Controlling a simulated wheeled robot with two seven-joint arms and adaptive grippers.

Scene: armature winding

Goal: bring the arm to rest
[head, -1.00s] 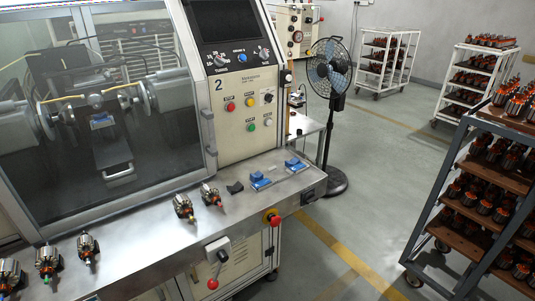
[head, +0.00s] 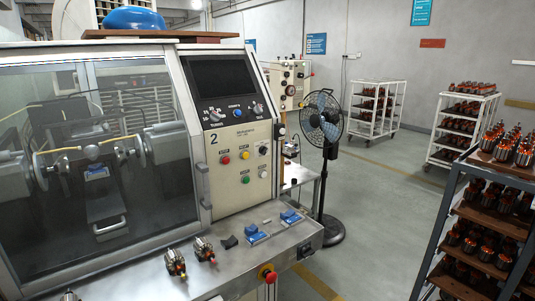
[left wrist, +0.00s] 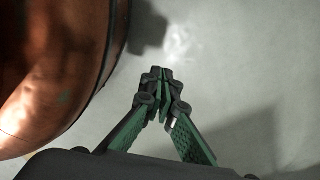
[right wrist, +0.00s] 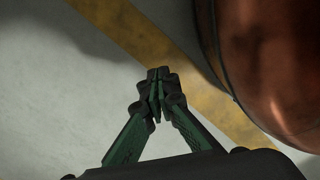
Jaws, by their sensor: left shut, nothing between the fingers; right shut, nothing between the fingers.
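My left gripper (left wrist: 163,82) shows in the left wrist view, its fingertips together and empty over bare grey floor. My right gripper (right wrist: 157,80) shows in the right wrist view, also shut and empty, over the floor beside a yellow line. Neither arm shows in the head view. A large rounded copper-coloured surface fills the left of the left wrist view and the right of the right wrist view, apart from the fingers.
The winding machine (head: 232,150) stands at left with its glass door (head: 90,150) shut. Armatures (head: 204,250) and blue fixtures (head: 290,217) sit on its front shelf (head: 150,275). A fan (head: 326,125) stands beside it. A loaded rack (head: 447,195) is at right; clear floor (head: 370,220) lies between.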

